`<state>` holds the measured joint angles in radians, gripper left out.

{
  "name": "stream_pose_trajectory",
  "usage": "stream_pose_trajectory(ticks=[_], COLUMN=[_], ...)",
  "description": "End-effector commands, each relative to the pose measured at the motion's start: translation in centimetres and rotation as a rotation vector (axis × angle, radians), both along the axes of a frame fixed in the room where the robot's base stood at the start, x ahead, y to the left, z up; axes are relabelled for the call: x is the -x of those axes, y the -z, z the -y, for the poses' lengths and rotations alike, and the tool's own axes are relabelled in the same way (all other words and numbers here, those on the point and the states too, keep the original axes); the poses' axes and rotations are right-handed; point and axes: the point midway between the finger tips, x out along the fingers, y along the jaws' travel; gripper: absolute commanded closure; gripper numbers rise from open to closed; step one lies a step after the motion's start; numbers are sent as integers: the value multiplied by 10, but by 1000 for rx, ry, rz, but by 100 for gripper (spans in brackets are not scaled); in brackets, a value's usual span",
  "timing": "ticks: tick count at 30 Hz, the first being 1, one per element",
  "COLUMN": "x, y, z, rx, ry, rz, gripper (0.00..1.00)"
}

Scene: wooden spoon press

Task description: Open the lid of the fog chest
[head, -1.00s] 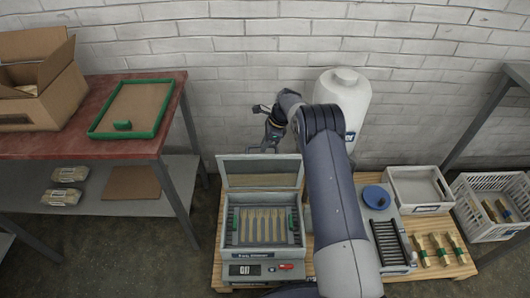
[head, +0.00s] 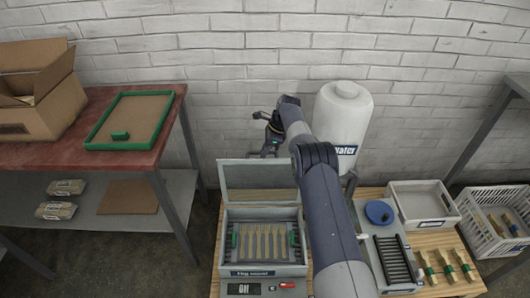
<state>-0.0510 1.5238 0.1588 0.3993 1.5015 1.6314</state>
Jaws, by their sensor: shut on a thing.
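The fog chest (head: 264,271) is a grey box at the front of the pallet. Several wooden spoons stand in a row in its rack (head: 263,243). Its lid (head: 258,174) is raised and stands up at the back edge, leaving the inside open to view. My gripper (head: 268,137) is behind and just above the lid's top edge, at the end of my dark blue arm. It is shut, seemingly on the lid's upper edge. The fingertips are small and the exact contact is hard to see.
A white water tank (head: 342,118) stands behind my arm. A red-topped table (head: 79,170) stands at left.

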Motion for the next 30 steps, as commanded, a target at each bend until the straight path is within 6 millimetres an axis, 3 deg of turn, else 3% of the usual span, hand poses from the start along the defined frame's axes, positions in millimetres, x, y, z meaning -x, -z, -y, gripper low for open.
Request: stream_pose_trajectory(ticks=[1,11,12,19,30], x=[2,3,3,1,0], y=[7,8,8,4,-8], z=[2,2,2,1,4], rx=[6,6,6,3,1], ry=[2,2,2,1,0], rz=[-12,-14,-14,-7,-2], gripper=[100,100,84,65,65])
